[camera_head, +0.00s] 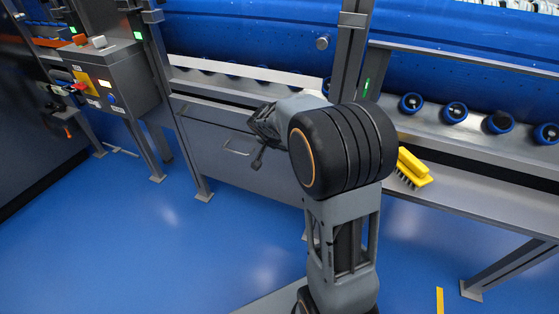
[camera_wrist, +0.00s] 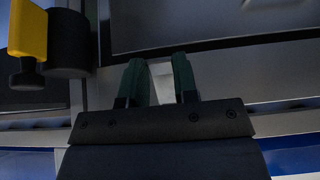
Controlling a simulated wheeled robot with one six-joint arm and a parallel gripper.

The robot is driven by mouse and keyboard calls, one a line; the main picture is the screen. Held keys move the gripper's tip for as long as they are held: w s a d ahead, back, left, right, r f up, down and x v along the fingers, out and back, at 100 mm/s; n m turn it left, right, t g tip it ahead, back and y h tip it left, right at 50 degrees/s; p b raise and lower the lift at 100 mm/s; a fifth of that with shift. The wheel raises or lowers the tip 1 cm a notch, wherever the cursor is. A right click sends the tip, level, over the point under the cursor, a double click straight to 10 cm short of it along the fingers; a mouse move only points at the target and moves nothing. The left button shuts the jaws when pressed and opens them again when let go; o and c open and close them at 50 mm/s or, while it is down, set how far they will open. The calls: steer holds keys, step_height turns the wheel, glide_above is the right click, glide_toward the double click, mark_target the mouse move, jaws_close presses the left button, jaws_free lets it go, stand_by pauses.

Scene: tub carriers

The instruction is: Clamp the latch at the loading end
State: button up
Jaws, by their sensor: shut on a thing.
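In the wrist view my gripper (camera_wrist: 160,68) has its two green-padded fingers close around a pale piece (camera_wrist: 161,84), of which only a small part shows between them. I cannot tell whether this piece is the latch. A yellow part with a black knob (camera_wrist: 28,78) and a thick black cylinder (camera_wrist: 68,45) stand at the upper left, apart from the fingers. In the head view my dark gripper (camera_head: 258,142) is in front of the grey panel under the line, right of a bar handle (camera_head: 237,150). Its fingertips are too small to read there.
A yellow brush (camera_head: 413,168) lies on the metal ledge at right, beside my arm. Blue-rimmed rollers (camera_head: 455,112) run along the line. A grey control box (camera_head: 120,85) stands at left. Metal legs (camera_head: 192,160) reach the floor. The blue floor (camera_head: 150,250) is open at front left.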

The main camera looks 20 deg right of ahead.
steer(key=f+t+h+b, duration=0.1)
steer(key=b, duration=0.2)
steer(key=t+h+b, duration=0.1)
steer(key=b, duration=0.2)
steer(key=f+h+b, duration=0.1)
steer(key=b, duration=0.2)
steer(key=shift+w+d+f+t+b, duration=0.25)
steer(key=shift+d+f+t+b, duration=0.05)
steer(key=shift+f+t+b, duration=0.1)
steer(key=shift+w+d+f+t+h+b, duration=0.2)
steer(key=shift+w+d+t+h, duration=0.1)
steer(key=shift+t+h, duration=0.5)
steer(key=shift+w+d+f+t+h+b, duration=0.15)
steer(key=shift+w+d+t+h, duration=0.15)
steer(key=shift+t+h, duration=0.5)
steer(key=o, duration=0.9)
steer(key=shift+d, duration=0.1)
steer(key=p+v, duration=0.3)
steer(key=v, duration=1.1)
steer(key=shift+w+f, duration=0.1)
steer(key=shift+w, duration=0.05)
